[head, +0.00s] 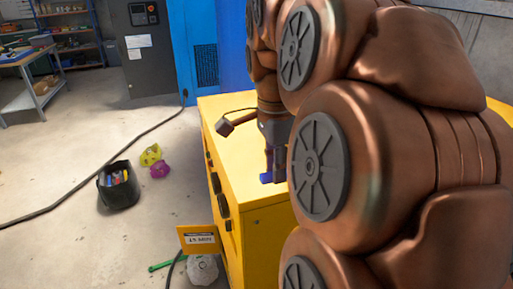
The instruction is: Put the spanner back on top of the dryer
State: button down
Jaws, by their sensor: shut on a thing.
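The yellow cabinet (236,183), which I take to be the dryer, stands in the middle with a flat top. My gripper (268,172) points down just over its top, near the front right. It is shut on a small blue piece (266,178), probably the spanner; only a little of it shows. My copper-coloured arm hides its right side and much of the cabinet top. I cannot tell whether the blue piece touches the top.
A yellow tag (199,239) sticks out at the cabinet's lower left. Below it are a green bar (164,265) and a round grey object (202,269). A black bag of tools (118,187) and yellow and pink items stand on the floor. A dark hose crosses the floor.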

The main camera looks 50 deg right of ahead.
jog(key=p, duration=0.3)
send_over(255, 161)
jog(key=shift+f, duration=0.6)
jog(key=shift+f+p, duration=0.55)
jog(key=shift+f, duration=1.25)
jog(key=shift+f, duration=0.1)
jog(key=c, duration=1)
grip_release()
jog(key=shift+r, duration=0.25)
notch_tip(255, 161, up, 12)
jog(key=b, duration=0.2)
jog(key=shift+w+a+f, duration=0.15)
jog(key=shift+w+a, duration=0.05)
